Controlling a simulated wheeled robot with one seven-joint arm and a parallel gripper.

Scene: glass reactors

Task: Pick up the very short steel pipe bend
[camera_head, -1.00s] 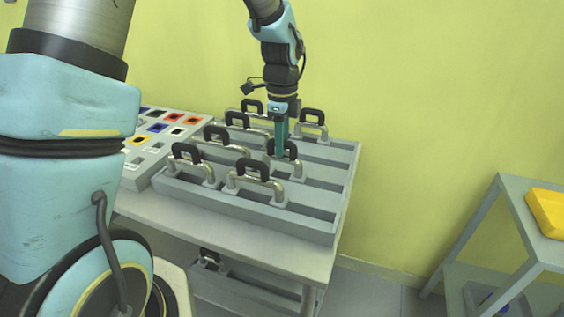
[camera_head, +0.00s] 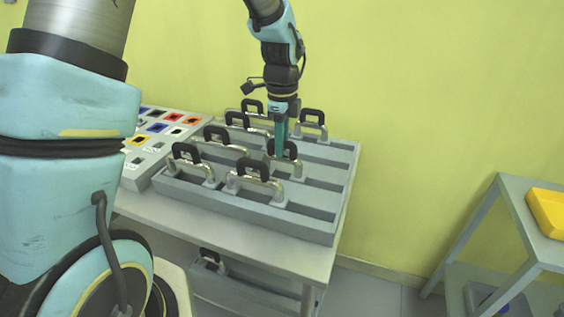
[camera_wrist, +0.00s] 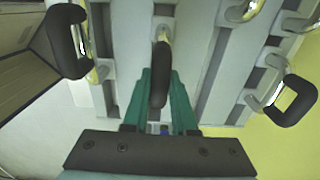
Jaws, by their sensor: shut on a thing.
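A short steel pipe bend with a black handle (camera_head: 291,150) sits in the grey slotted tray (camera_head: 330,172), right of centre among similar bends. My gripper (camera_head: 281,152) points down at it with green fingers, which hide part of the handle. In the wrist view the fingers (camera_wrist: 161,76) are shut on the black handle (camera_wrist: 159,82), one on each side. A bit of the bend's metal (camera_wrist: 164,34) shows beyond the handle. The bend looks seated in the tray.
Other handled bends stand close by, including one at the front (camera_head: 257,172), one at the left (camera_head: 190,160) and one at the back right (camera_head: 313,122). A panel with coloured squares (camera_head: 150,141) lies left of the tray. A yellow bin (camera_head: 547,211) is on a right-hand shelf.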

